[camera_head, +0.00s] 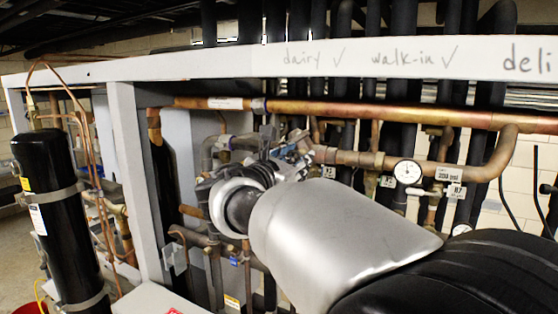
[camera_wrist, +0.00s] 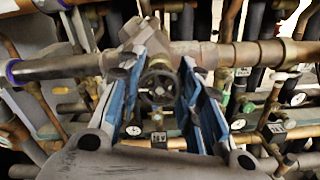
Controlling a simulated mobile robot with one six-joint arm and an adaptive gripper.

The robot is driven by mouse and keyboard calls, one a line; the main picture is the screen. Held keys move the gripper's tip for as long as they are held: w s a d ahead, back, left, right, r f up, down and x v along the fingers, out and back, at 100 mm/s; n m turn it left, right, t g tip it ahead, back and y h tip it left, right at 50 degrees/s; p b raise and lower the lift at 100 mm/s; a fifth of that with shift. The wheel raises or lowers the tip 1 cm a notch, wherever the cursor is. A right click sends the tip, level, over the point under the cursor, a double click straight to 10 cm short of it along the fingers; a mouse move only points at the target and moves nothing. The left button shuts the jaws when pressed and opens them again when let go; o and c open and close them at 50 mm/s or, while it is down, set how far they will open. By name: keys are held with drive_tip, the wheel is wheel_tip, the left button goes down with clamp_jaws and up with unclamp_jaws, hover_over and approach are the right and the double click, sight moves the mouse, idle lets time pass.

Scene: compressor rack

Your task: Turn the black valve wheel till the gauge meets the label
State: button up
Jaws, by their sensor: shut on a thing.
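The black valve wheel (camera_wrist: 159,86) shows in the wrist view, between the blue-lined fingers of my gripper (camera_wrist: 160,82), which is shut on it. In the head view my gripper (camera_head: 292,152) reaches into the pipework, and my arm hides the wheel there. A round white gauge (camera_head: 407,172) sits on the copper pipe to the right of my gripper. The gauge's needle is too small to read.
A grey frame beam (camera_head: 300,62) with handwritten words runs above the pipes. A grey post (camera_head: 138,180) and a black cylinder (camera_head: 50,210) stand at the left. Copper pipe (camera_head: 380,111) and black insulated pipes crowd the space around my gripper.

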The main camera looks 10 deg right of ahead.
drive_tip(key=shift+f+b, duration=0.1)
drive_tip(key=shift+b, duration=0.2)
drive_tip(key=m+b, duration=0.3)
drive_tip(key=shift+f, duration=0.1)
drive_tip(key=shift+m+b, duration=1.3)
drive_tip(key=shift+b, duration=0.2)
drive_tip(key=shift+r, duration=0.2)
drive_tip(key=o, duration=1.1)
